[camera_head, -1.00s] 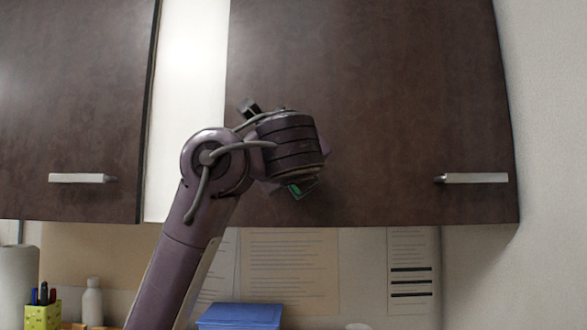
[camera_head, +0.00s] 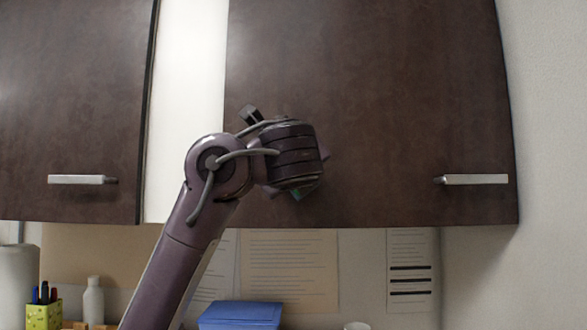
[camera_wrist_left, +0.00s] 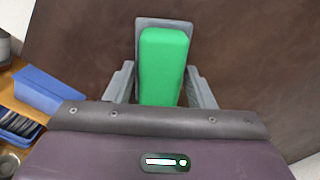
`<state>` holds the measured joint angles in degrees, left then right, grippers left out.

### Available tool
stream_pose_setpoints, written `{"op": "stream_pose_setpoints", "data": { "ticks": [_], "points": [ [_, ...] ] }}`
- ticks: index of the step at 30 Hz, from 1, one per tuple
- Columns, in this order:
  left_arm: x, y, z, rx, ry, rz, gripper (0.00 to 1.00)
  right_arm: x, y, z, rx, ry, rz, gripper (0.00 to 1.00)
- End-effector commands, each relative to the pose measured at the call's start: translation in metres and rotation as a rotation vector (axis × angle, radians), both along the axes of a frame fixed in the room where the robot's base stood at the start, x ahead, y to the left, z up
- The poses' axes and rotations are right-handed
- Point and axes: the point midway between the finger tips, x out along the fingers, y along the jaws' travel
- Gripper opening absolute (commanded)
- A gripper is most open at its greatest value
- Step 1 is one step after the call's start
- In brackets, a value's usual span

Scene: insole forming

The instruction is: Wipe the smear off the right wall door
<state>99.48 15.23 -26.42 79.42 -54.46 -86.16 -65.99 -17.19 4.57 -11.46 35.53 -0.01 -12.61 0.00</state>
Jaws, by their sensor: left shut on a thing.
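The right wall door (camera_head: 410,90) is dark brown with a silver bar handle (camera_head: 473,179) at its lower right. I see no clear smear on its visible part; my left arm covers some of its lower left. My left gripper (camera_wrist_left: 162,88) is in front of that lower left part, its fingers hidden by the wrist in the head view. In the left wrist view it is shut on a green block (camera_wrist_left: 163,65) with a grey plate behind it. The brown door surface lies beyond the block; I cannot tell whether they touch. My right gripper is out of view.
A left wall door (camera_head: 70,90) hangs beyond a white strip (camera_head: 187,100). Below are a blue box (camera_head: 240,314), a pen holder (camera_head: 42,312), a white bottle (camera_head: 93,300) and posted papers (camera_head: 290,270). A pale wall (camera_head: 550,150) bounds the right side.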

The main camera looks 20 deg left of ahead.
Motion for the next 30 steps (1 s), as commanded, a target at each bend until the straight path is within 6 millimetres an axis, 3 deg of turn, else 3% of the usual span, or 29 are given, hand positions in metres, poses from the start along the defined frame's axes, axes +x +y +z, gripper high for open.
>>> {"op": "stream_pose_setpoints", "data": {
  "ticks": [8, 22, 30],
  "points": [
    [0.003, -0.001, 0.001, 0.001, 0.001, -0.001, 0.31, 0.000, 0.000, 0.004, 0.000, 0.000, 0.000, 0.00],
    [0.012, -0.036, 0.001, 0.000, 0.000, 0.000, 0.31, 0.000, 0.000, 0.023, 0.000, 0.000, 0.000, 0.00],
    [0.015, -0.034, -0.001, -0.001, 0.000, 0.001, 0.31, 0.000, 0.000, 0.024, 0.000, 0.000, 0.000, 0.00]
  ]
}}
